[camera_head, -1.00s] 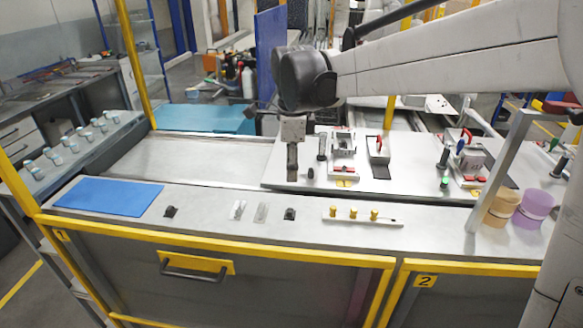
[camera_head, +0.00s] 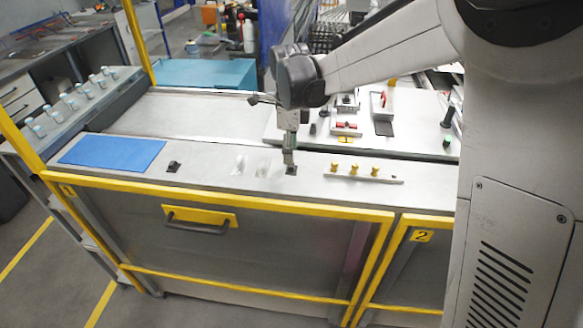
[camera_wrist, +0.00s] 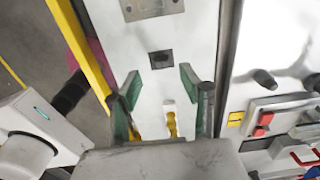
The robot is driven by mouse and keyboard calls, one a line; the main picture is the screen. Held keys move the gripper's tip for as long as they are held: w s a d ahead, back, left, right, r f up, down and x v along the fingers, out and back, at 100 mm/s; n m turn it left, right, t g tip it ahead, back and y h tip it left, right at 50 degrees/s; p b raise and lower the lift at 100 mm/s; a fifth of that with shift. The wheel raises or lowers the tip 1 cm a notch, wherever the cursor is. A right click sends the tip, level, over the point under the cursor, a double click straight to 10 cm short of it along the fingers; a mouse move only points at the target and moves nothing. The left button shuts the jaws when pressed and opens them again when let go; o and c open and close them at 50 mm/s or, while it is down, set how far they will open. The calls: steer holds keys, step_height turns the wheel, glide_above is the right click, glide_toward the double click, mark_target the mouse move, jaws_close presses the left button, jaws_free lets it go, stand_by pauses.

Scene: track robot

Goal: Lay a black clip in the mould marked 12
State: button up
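A black clip (camera_head: 291,170) lies on the front ledge in the head view. It also shows in the wrist view (camera_wrist: 161,59), ahead of and between my fingertips, apart from them. My gripper (camera_head: 289,158) points down just above this clip. In the wrist view my gripper (camera_wrist: 159,80) is open, its green-padded fingers wide apart with nothing between them. A second black clip (camera_head: 173,166) lies further left, near the blue mat. A fixture with red parts (camera_head: 346,127) stands behind the ledge with a yellow label (camera_head: 345,139). I cannot read its number, so which mould is 12 is unclear.
Two pale clear pieces (camera_head: 239,165) lie left of my gripper. A white strip with yellow knobs (camera_head: 362,172) lies close on the right. The blue mat (camera_head: 112,153) is at the left end. A second fixture (camera_head: 382,110) and black posts stand behind.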

mark_target(291, 168)
steer(key=shift+w+f+p, duration=0.1)
steer(key=shift+f+p, duration=0.25)
steer(key=shift+f, duration=2.05)
steer(key=shift+c, duration=0.2)
steer(key=c, duration=0.8)
steer(key=shift+r, duration=0.15)
steer(key=shift+c, duration=0.2)
